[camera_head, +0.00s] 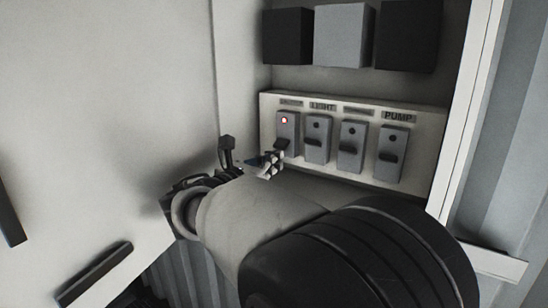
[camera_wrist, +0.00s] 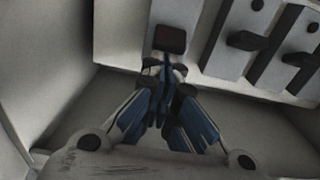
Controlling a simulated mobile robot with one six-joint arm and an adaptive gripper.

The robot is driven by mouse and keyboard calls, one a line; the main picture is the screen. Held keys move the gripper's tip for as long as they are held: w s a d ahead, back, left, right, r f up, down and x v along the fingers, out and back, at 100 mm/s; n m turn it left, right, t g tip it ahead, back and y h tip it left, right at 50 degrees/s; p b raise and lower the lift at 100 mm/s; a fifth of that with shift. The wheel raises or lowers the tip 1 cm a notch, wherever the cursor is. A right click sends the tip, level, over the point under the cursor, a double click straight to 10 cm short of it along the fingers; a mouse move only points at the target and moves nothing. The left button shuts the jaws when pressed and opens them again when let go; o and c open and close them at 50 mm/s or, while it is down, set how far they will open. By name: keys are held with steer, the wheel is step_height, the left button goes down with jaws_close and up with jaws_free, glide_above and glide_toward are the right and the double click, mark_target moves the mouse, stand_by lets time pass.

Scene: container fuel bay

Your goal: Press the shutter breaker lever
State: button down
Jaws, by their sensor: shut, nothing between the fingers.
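A row of grey breakers sits on a pale panel inside an open cabinet. The leftmost breaker (camera_head: 288,127) has a lit red lamp and a dark lever (camera_head: 281,144) at its lower end; the label above it is too small to read, so I cannot confirm it is the shutter one. The lever's dark square end (camera_wrist: 170,38) shows in the wrist view. My gripper (camera_head: 275,163) is shut and empty, just below that lever. In the wrist view its fingertips (camera_wrist: 164,66) are just under the lever's end; I cannot tell whether they touch.
The light breaker (camera_head: 318,138), an unreadable-label breaker (camera_head: 352,145) and the pump breaker (camera_head: 391,153) stand close to the right, lamps dark. Dark and grey boxes (camera_head: 340,35) are above. The cabinet's left wall (camera_head: 237,70) is close to my gripper.

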steer(key=r+p, duration=0.1)
steer(key=p, duration=0.1)
steer(key=s+r+p, duration=0.1)
steer(key=shift+s+a+r+g+y+p, duration=0.1)
steer(key=shift+a+g+y+p, duration=0.2)
steer(key=shift+a+y+p, duration=0.1)
